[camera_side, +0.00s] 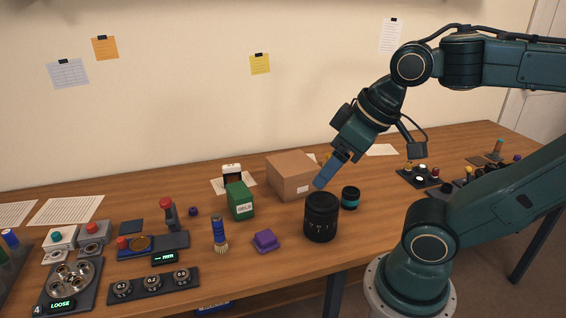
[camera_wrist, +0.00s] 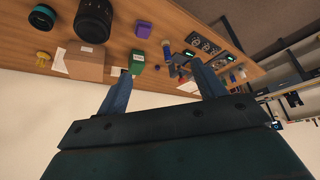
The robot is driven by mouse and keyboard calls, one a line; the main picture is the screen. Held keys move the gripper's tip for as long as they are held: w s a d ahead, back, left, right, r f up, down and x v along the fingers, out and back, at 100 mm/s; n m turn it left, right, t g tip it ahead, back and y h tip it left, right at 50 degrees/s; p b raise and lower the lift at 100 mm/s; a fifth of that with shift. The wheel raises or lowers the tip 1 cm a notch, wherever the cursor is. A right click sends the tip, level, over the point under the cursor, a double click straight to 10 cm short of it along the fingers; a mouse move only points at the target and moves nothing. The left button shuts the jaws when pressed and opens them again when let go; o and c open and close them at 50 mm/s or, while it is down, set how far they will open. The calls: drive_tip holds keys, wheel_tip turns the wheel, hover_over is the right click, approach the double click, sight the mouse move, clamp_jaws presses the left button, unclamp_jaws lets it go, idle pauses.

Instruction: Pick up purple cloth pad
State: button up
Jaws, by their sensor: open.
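The purple cloth pad (camera_side: 265,241) lies on the wooden table between the blue brush and the black lens in the side view. It also shows near the top of the wrist view (camera_wrist: 143,29). My gripper (camera_side: 321,182) is open and empty.
A black lens (camera_side: 321,217) stands right of the pad, with a smaller teal-banded cylinder (camera_side: 350,197) behind it. A blue brush (camera_side: 219,235) stands left of it. A green box (camera_side: 240,201) and cardboard box (camera_side: 290,174) stand behind. Bare table lies in front of the pad.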

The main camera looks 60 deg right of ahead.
drive_tip(key=w+d+f+m+g+y, duration=0.1)
drive_tip(key=w+d+f+m, duration=0.5)
drive_tip(key=m, duration=0.6)
drive_tip(key=w+d+f+m+g+y, duration=0.2)
drive_tip(key=w+d+f+m, duration=0.3)
drive_tip(key=w+f+m, duration=0.4)
wheel_tip(320, 180, down, 2)
drive_tip(key=m, duration=0.3)
drive_tip(key=shift+d+f+m+y, duration=0.15)
drive_tip(key=shift+d+m+y, duration=0.15)
drive_tip(key=shift+d+y, duration=0.1)
drive_tip(key=shift+w+f, duration=0.1)
hover_over(266, 235)
drive_tip(key=s+d, duration=0.2)
drive_tip(key=shift+w+f, duration=0.15)
drive_tip(key=shift+f, duration=1.8)
drive_tip(key=shift+w+f, duration=0.1)
drive_tip(key=shift+f, duration=1.8)
drive_tip(key=shift+f, duration=0.15)
drive_tip(key=shift+x, duration=2.5)
